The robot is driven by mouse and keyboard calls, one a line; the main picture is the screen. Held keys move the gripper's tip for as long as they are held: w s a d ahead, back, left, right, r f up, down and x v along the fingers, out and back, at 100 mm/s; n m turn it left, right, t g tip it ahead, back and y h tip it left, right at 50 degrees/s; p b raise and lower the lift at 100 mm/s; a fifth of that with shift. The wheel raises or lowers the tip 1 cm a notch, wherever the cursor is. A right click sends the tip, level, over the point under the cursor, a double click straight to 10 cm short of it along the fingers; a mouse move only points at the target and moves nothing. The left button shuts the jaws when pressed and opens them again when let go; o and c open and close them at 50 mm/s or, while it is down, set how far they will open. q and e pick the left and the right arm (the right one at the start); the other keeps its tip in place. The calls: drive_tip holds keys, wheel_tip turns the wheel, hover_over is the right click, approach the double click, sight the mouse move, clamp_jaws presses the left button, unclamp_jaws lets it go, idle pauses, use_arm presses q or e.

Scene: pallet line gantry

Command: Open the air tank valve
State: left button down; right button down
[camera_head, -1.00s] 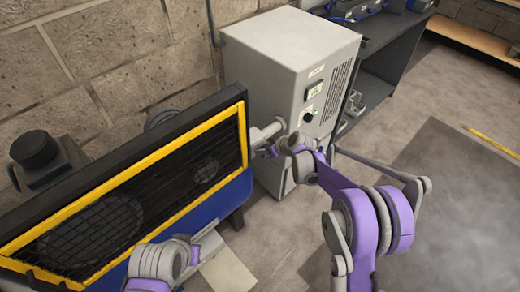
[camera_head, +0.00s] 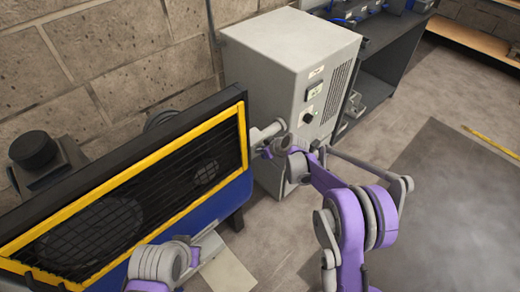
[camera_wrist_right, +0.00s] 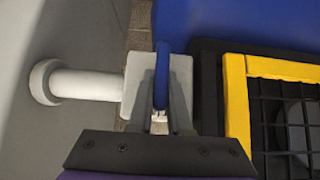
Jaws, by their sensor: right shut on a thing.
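The air tank valve shows a blue lever handle (camera_wrist_right: 161,75) in the right wrist view, standing upright in the middle of the picture. It is beside a pale pipe stub (camera_wrist_right: 85,84), which also shows in the head view (camera_head: 266,131). My right gripper (camera_wrist_right: 161,112) is shut on the blue handle; its dark mount fills the bottom of the wrist view. In the head view, my right gripper (camera_head: 268,148) is just below the pipe stub, and the handle is mostly hidden there. My left gripper (camera_head: 207,244) is low in front of the blue machine; its fingers are not clear.
The blue machine with a yellow-framed black grille (camera_head: 130,190) stands at left against the block wall. A grey cabinet (camera_head: 285,70) stands behind the valve. A dark shelf (camera_head: 385,60) is beyond it. Open floor lies at right.

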idle(0.4)
drive_tip(key=shift+w+d+f+m+g+y+b, duration=0.1)
drive_tip(key=shift+m+g+y+b, duration=0.95)
drive_tip(key=shift+m+y+b, duration=0.7)
drive_tip(key=shift+m+g+y+b, duration=1.2)
drive_tip(key=shift+y+b, duration=0.9)
drive_tip(key=shift+b, duration=0.3)
drive_tip(key=shift+w+d+f+m+g+y+b, duration=0.1)
drive_tip(key=shift+m+g+y+b, duration=0.85)
drive_tip(key=shift+m+y+b, duration=0.85)
drive_tip(key=shift+s+y+b, duration=0.1)
drive_tip(key=shift+y+b, duration=0.15)
drive_tip(key=shift+b, duration=0.1)
drive_tip(key=c, duration=0.9)
unclamp_jaws()
drive_tip(key=shift+o, duration=0.2)
drive_tip(key=d+p, duration=0.1)
drive_tip(key=d, duration=0.9)
drive_tip(key=shift+d+p, duration=0.35)
